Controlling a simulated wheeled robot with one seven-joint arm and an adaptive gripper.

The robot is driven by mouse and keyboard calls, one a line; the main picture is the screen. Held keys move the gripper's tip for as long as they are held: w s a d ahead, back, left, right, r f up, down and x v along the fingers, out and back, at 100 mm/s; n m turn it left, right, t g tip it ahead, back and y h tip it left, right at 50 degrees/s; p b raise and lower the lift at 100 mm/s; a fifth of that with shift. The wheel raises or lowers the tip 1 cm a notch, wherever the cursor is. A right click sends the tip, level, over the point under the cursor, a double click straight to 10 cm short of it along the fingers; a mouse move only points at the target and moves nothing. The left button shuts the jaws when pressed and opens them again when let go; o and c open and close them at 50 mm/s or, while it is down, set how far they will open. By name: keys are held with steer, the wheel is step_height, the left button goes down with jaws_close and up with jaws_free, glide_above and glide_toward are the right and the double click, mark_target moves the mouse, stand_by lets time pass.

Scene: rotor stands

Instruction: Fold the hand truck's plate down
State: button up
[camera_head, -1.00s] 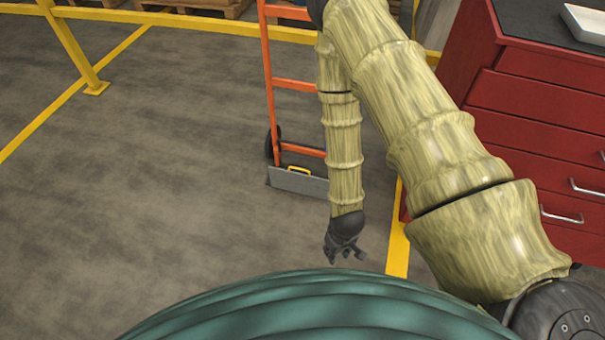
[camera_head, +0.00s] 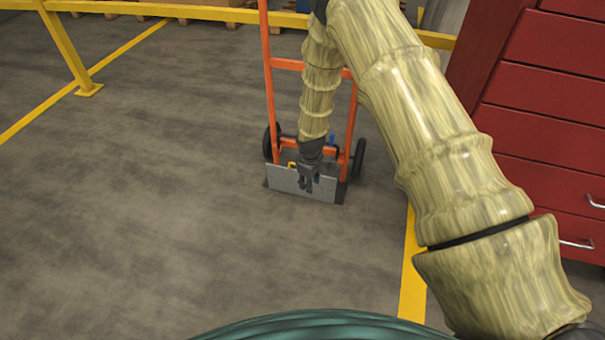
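The orange hand truck (camera_head: 269,88) stands upright on the floor, with a dark wheel on each side. Its grey plate (camera_head: 284,180) is folded up, standing roughly upright at the foot of the frame. A small yellow handle (camera_head: 292,165) shows at the plate's top edge, partly beside my gripper. My gripper (camera_head: 308,187) points down in front of the plate and overlaps its middle in the picture. I cannot tell whether it touches the plate. Its fingers are small and dark, and their opening is unclear. My arm hides part of the frame.
A red drawer cabinet (camera_head: 545,130) stands at the right. A yellow rail with a post (camera_head: 68,50) runs along the back and left. Yellow lines mark the floor (camera_head: 150,220), which is clear in front and to the left of the hand truck.

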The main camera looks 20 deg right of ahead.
steer(key=w+d+r+n+b, duration=0.1)
steer(key=w+n+b, duration=0.1)
steer(key=w+b, duration=0.45)
steer(key=w+d+r+n+b, duration=0.1)
steer(key=w+b, duration=0.3)
steer(key=w, duration=0.5)
steer(key=shift+h, duration=0.4)
steer(key=f+b, duration=0.1)
steer(key=f, duration=0.2)
steer(key=w+f+b, duration=0.1)
steer(key=f+b, duration=0.1)
steer(key=f, duration=0.2)
steer(key=f+b, duration=0.1)
steer(key=f, duration=0.2)
steer(key=shift+w+d+f, duration=0.2)
steer(key=shift+w+d, duration=0.05)
steer(key=shift+d, duration=0.1)
jaws_close()
